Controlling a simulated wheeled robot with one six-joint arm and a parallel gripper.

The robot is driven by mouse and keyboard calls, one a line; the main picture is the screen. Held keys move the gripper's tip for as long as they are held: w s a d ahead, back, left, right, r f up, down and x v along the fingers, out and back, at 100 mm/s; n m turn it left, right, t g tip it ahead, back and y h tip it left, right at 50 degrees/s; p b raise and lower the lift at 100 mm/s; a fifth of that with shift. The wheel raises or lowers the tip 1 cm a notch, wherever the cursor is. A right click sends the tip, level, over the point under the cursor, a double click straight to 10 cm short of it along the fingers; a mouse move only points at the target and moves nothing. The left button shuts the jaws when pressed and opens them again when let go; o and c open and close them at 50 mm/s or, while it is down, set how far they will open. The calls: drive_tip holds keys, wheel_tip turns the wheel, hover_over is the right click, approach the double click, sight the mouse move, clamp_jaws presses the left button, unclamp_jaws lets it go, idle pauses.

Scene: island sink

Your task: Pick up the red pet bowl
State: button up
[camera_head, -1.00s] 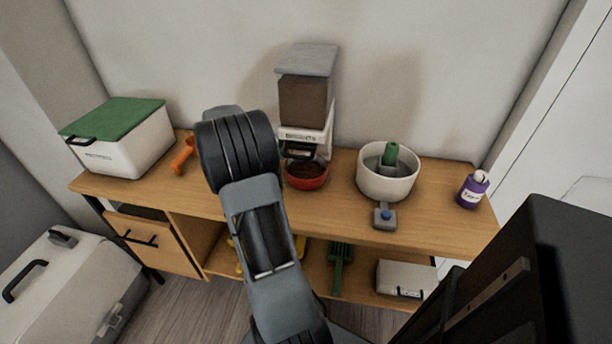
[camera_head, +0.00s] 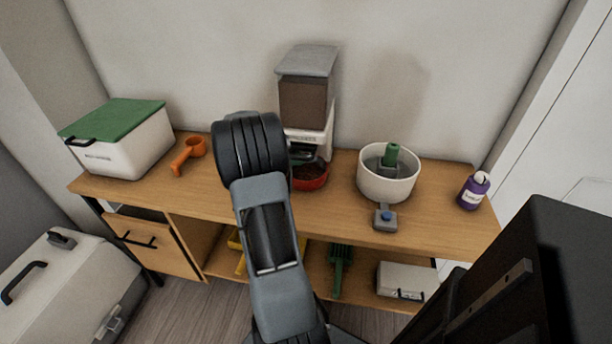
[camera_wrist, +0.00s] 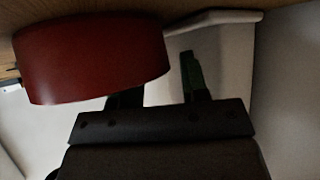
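The red pet bowl (camera_head: 311,177) stands on the wooden top in front of the food dispenser (camera_head: 304,100), with brown contents inside; my arm covers its left side in the head view. In the wrist view the red bowl (camera_wrist: 92,58) fills the upper left. My gripper (camera_wrist: 160,80) shows there with two dark fingers spread apart. The bowl hides the end of the left finger; the right finger is clear to the right of the bowl. Nothing is visibly held between them. In the head view the gripper is mostly hidden behind my arm.
A white bowl (camera_head: 371,186) with a green-handled item stands to the right, with a grey tool (camera_head: 385,216) before it. A purple jar (camera_head: 474,191) is at the far right. An orange scoop (camera_head: 186,157) and a green-lidded box (camera_head: 123,150) are left. The front top is clear.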

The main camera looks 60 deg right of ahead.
clamp_jaws()
idle(0.6)
